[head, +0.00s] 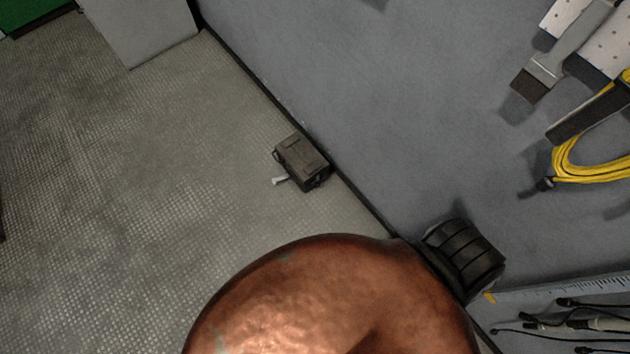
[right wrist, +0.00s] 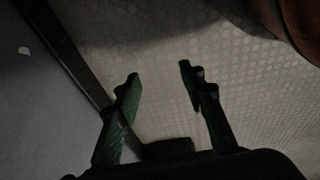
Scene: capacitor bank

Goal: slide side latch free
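A small dark brown box (head: 302,162) sits on the pale textured surface against the dark strip in the head view. A short light lever (head: 281,180) sticks out from its left side; I cannot tell whether it is the side latch. My right gripper (right wrist: 158,72) shows in the right wrist view with its two dark green fingers wide apart and nothing between the tips. A dark block (right wrist: 168,147) shows low between the finger bases; I cannot tell whether it is the same box. My left gripper is in neither view.
A copper-coloured rounded shape (head: 320,295) with a black ribbed end (head: 465,258) covers the bottom of the head view. A brush (head: 550,65), yellow cable (head: 595,170) and ruler (head: 560,290) lie at right. The pale surface (head: 130,180) left of the box is clear.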

